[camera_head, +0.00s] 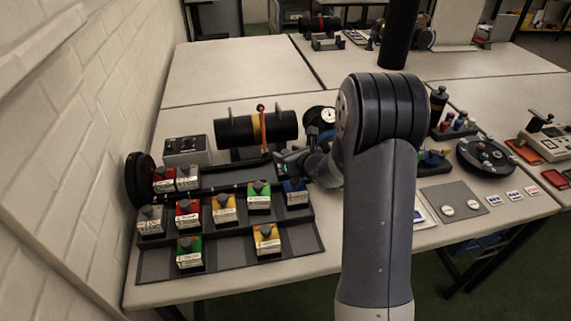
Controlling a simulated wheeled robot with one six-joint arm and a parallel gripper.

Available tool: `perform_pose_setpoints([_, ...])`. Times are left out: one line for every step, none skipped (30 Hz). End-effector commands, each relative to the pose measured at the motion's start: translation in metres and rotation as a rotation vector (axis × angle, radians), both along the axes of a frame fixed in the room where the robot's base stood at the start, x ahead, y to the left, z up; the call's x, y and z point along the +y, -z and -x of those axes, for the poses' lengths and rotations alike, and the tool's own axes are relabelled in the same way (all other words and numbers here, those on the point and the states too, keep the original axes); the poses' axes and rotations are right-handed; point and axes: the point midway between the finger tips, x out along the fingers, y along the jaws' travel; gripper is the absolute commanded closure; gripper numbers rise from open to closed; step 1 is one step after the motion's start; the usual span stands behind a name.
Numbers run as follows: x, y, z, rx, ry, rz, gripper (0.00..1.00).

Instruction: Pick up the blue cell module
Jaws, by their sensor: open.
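The blue cell module (295,193) is a small box with a pale label and a dark knob on top. It stands at the right end of the middle part of the stepped dark rack (320,235). My gripper (283,165) is just behind and above it, at the end of my arm, and holds nothing that I can see. The gripper is small and dark here, and its fingers are hard to make out. I cannot tell whether it touches the module.
Close to the left are a green module (259,197) and a yellow module (224,209). Behind stands a black cylinder (232,131) with an orange lever (264,135) and a gauge (327,115). A white brick wall (80,130) bounds the left.

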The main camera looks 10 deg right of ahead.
Motion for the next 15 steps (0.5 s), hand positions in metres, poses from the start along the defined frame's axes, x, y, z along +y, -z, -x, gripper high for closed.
perform_pose_setpoints([0.0001,0.0,0.0001,0.0,0.0,0.0,0.49])
perform_pose_setpoints([0.0001,0.0,0.0001,0.0,0.0,0.0,0.49])
perform_pose_setpoints([0.0,-0.0001,0.0002,0.0,0.0,0.0,0.49])
perform_pose_setpoints([0.0001,-0.0002,0.0002,0.0,0.0,0.0,0.52])
perform_pose_setpoints([0.0,-0.0001,0.0003,0.0,0.0,0.0,0.54])
perform_pose_setpoints([0.0,-0.0002,0.0003,0.0,0.0,0.0,0.58])
perform_pose_setpoints([0.0,-0.0002,0.0003,0.0,0.0,0.0,0.6])
perform_pose_setpoints([0.0,-0.0002,0.0003,0.0,0.0,0.0,0.62])
perform_pose_setpoints([0.0,-0.0002,0.0003,0.0,0.0,0.0,0.66])
perform_pose_setpoints([0.0,-0.0002,0.0003,0.0,0.0,0.0,0.68])
perform_pose_setpoints([0.0,-0.0002,0.0003,0.0,0.0,0.0,0.71])
perform_pose_setpoints([0.0,-0.0002,0.0003,0.0,0.0,0.0,0.74])
perform_pose_setpoints([0.0,-0.0003,0.0003,0.0,0.0,0.0,0.76])
perform_pose_setpoints([0.0,-0.0002,0.0003,0.0,0.0,0.0,0.79])
perform_pose_setpoints([0.0,-0.0003,0.0004,0.0,0.0,0.0,0.82])
